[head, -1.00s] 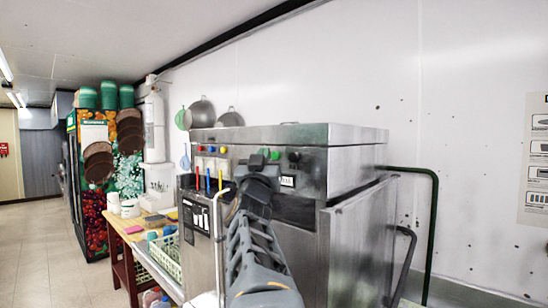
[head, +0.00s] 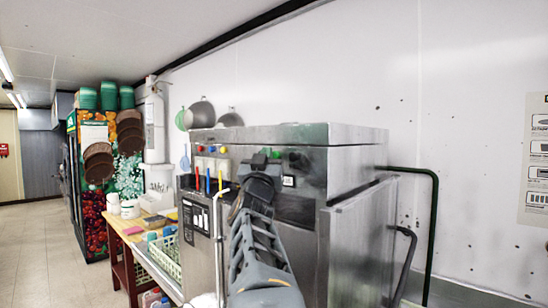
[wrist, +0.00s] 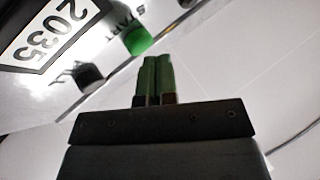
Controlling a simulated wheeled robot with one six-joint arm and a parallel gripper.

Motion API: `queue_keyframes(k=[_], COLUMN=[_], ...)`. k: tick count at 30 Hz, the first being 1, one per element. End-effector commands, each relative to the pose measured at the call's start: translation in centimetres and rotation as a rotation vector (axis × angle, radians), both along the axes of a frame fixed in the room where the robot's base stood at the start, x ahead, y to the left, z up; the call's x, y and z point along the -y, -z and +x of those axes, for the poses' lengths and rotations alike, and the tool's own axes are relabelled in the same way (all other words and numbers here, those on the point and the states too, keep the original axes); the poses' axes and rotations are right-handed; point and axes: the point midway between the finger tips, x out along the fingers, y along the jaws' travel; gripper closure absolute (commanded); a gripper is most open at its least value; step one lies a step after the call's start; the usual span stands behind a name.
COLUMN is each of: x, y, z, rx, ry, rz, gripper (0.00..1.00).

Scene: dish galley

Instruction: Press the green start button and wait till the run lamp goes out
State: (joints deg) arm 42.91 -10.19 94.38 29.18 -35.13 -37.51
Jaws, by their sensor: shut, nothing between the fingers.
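The green start button (wrist: 138,40) sticks out of the steel panel in the wrist view, with the word START beside it. My gripper (wrist: 156,62) is shut and empty, its fingertips close below and right of the button in the picture. I cannot tell whether they touch it. In the head view my gripper (head: 262,160) is in front of the dishwasher panel, and green shows just behind it (head: 276,154). I cannot make out which light is the run lamp or whether it is lit.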

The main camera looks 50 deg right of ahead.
Motion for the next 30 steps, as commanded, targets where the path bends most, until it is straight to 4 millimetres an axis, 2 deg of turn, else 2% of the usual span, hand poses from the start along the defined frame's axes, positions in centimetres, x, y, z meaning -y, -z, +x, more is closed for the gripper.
queue_keyframes(k=[30], x=[1.0], y=[0.04], z=[-0.04], rx=[0.0], ry=[0.0], rz=[0.001], gripper=[1.0])
